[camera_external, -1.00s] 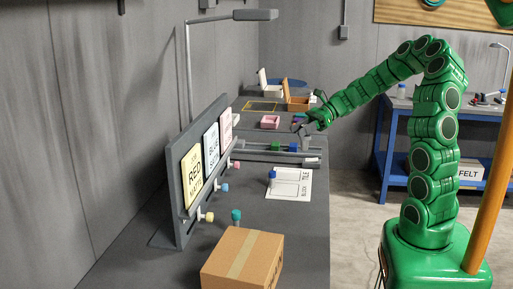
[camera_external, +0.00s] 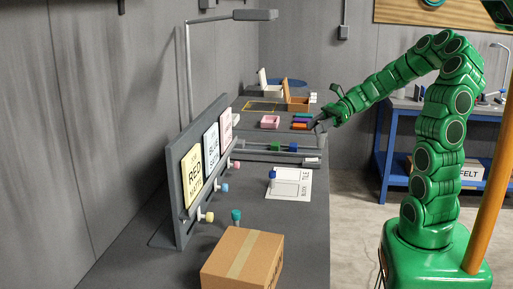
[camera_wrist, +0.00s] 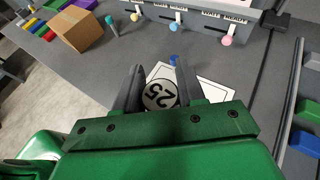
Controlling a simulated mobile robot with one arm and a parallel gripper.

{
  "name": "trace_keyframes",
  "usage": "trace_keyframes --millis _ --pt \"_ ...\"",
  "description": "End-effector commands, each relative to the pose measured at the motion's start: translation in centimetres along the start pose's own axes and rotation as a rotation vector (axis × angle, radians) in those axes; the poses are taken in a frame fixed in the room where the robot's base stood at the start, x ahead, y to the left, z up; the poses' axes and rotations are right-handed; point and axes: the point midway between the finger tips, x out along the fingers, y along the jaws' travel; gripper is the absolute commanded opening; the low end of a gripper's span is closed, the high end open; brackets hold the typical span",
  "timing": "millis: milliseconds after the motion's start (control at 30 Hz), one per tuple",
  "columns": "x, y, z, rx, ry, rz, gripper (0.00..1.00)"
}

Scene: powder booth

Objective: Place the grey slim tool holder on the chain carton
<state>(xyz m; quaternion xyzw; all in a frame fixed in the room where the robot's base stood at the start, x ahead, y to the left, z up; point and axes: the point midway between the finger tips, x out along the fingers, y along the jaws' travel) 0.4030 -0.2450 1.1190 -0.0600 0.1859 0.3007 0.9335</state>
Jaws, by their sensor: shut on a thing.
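My gripper (camera_wrist: 160,84) is shut on the grey slim tool holder (camera_wrist: 160,96). In the wrist view I see its round, pale grey end, marked with dark digits that look like 25, between the two fingers; the rest of it is hidden. In the external view my gripper (camera_external: 321,125) is above the right edge of the bench, beyond the clear rail; the holder is too small to make out there. The chain carton (camera_external: 242,258), a closed brown box with a tape strip, stands at the bench's near end. It also shows at the wrist view's upper left (camera_wrist: 76,28).
A white marked sheet (camera_external: 290,184) with a blue-topped piece lies between my gripper and the carton. A sign board (camera_external: 205,160) with coloured knobs stands along the left. A teal-topped peg (camera_external: 236,216) stands just behind the carton. A rail (camera_external: 270,150) crosses the bench.

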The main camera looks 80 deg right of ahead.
Motion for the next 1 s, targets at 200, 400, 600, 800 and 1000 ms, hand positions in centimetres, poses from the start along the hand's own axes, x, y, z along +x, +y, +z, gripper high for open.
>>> trace_keyframes --millis 200,400,600,800,1000 --pt "2.4 0.9 1.5 -0.022 0.002 0.05 0.0" --pt "5.5 2.4 3.6 -0.049 0.005 0.117 0.0" --pt "8.5 4.2 5.5 -0.077 0.007 0.183 0.0" --pt "11.3 6.4 7.4 -0.103 0.009 0.249 0.0" --pt "13.9 8.8 9.3 -0.132 0.01 0.315 0.0"
